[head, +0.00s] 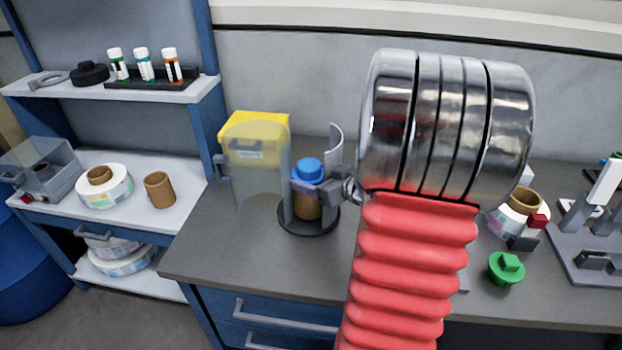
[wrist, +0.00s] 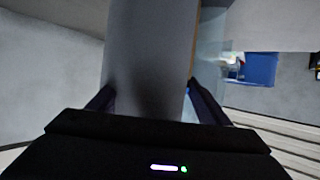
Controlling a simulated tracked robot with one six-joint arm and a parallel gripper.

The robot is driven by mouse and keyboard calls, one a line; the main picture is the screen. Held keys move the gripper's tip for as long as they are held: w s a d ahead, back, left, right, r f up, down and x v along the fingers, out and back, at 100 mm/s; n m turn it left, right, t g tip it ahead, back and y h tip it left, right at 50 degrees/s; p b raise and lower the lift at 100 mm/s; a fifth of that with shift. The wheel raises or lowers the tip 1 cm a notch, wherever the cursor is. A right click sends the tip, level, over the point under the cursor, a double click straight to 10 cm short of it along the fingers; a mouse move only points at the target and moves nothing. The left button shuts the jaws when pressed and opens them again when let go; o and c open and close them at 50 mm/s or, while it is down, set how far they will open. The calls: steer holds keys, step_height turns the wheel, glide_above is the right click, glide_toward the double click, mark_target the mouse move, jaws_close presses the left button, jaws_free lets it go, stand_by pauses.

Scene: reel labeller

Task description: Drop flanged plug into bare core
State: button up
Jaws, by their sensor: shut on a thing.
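A blue plug (head: 310,167) stands upright at the top of a brown core (head: 306,207) on a dark round base (head: 307,229). My gripper (head: 308,187) reaches in from the right and is shut on the plug, with a finger across its lower part. This finger hides the plug's flange and the core's rim, so I cannot tell whether the plug is seated or just above. In the wrist view, a grey panel (wrist: 148,50) fills the space between my fingers (wrist: 152,100) and hides most of the plug and core.
A curved grey guard (head: 335,143) and a clear guard with a yellow box (head: 253,128) stand close around the core. A green plug (head: 506,269) and a labelled reel (head: 512,218) are on the bench at right. Another brown core (head: 159,190) stands on the left shelf.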

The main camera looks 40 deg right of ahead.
steer(key=shift+f, duration=0.4)
steer(key=o, duration=0.8)
steer(key=shift+s, duration=0.1)
steer(key=v, duration=1)
steer(key=shift+s+r, duration=0.1)
steer(key=shift+s, duration=0.2)
stand_by(0.6)
stand_by(0.8)
